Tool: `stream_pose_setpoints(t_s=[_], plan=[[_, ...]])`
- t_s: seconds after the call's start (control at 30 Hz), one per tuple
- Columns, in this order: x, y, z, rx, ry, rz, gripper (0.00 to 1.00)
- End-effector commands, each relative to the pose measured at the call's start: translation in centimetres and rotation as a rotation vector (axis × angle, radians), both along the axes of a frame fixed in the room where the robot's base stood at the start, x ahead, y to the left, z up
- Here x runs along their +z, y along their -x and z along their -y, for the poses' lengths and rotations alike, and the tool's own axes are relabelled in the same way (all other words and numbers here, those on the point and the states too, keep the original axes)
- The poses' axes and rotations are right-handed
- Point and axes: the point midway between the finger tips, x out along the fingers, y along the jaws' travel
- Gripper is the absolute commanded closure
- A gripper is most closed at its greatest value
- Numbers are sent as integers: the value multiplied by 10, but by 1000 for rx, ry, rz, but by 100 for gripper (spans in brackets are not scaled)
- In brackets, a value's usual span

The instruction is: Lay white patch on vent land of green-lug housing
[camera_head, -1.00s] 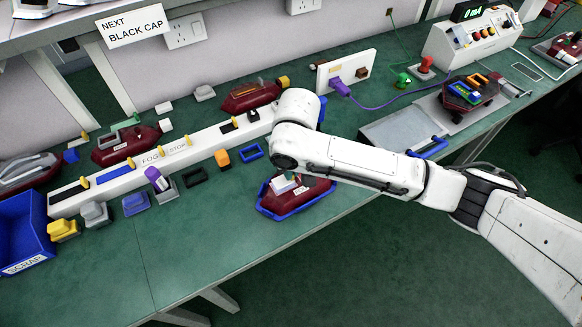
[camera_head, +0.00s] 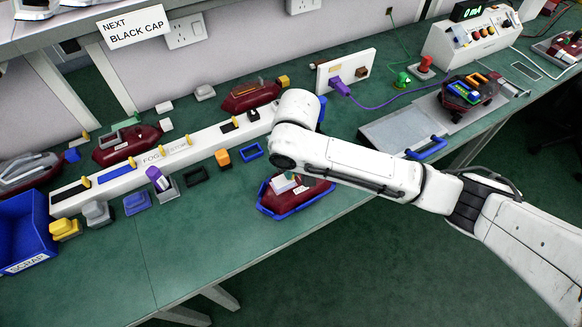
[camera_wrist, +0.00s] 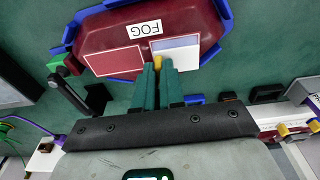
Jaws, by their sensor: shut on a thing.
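The dark red housing (camera_wrist: 145,28), labelled FOG, sits in a blue cradle (camera_wrist: 222,14). It also shows in the head view (camera_head: 312,190), partly under my arm. A green lug (camera_wrist: 72,64) shows at its left end in the wrist view. Nearby on its top is a white-outlined red rectangle (camera_wrist: 113,61). The white patch (camera_wrist: 178,48), with a blue-grey part, is over the other half of the top, beside the FOG label. My gripper (camera_wrist: 159,72) is shut on the patch's yellow tab (camera_wrist: 158,62). I cannot tell whether the patch touches the housing.
A long white rack (camera_head: 130,168) with yellow tabs runs behind the cradle. Small coloured blocks stand before it. A blue scrap bin (camera_head: 25,235) is at left, and a grey plate (camera_head: 400,130) lies right of my arm. The front left bench is clear.

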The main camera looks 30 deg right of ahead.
Motion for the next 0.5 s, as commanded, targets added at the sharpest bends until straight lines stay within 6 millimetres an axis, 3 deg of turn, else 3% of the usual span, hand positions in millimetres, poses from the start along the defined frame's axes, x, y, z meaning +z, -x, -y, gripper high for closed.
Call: stream_pose_setpoints(t_s=[0.5], plan=[[-4,0,0,0,0,-1,100]])
